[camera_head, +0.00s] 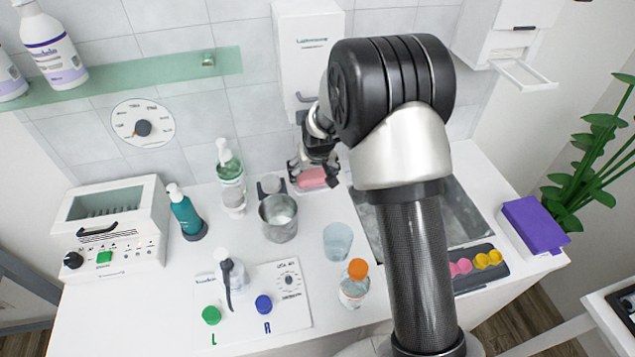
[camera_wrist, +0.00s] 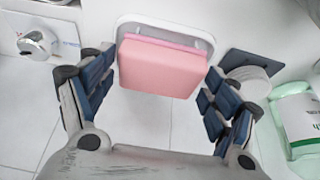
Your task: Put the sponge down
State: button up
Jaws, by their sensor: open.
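The pink sponge (camera_head: 312,178) lies at the back of the white counter, below the wall dispenser. In the wrist view the sponge (camera_wrist: 160,70) rests on a white dish (camera_wrist: 124,30), whose rim shows beyond it. My gripper (camera_wrist: 158,88) is open, with one blue-padded finger on each side of the sponge. Narrow gaps seem to show between the pads and the sponge; light contact cannot be ruled out. In the head view my gripper (camera_head: 316,158) is just above and around the sponge, partly hidden by my arm.
A dark square stand (camera_head: 271,187), a metal cup (camera_head: 278,218) and a green-and-white pump bottle (camera_head: 231,178) stand left of the sponge. A clear glass (camera_head: 338,241) and an orange-capped bottle (camera_head: 354,285) stand nearer.

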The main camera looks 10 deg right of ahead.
aim_at(312, 172)
jog(key=v, duration=0.2)
jog(key=p+v, duration=0.1)
jog(key=shift+w+r, duration=0.2)
jog(key=shift+r, duration=0.1)
jog(key=s+p, duration=0.2)
jog(key=s, duration=1)
jog(key=shift+s, duration=0.2)
jog(key=s+f+v, duration=0.1)
jog(key=s+v, duration=0.2)
jog(key=v, duration=0.9)
jog(key=s+f+v, duration=0.1)
jog(key=s+v, duration=0.1)
jog(key=v, duration=1)
jog(key=s+r, duration=0.2)
jog(key=s, duration=0.8)
jog(key=shift+s+d+r, duration=0.15)
jog(key=shift+s+r, duration=0.15)
jog(key=shift+r, duration=0.1)
jog(key=shift+c, duration=0.3)
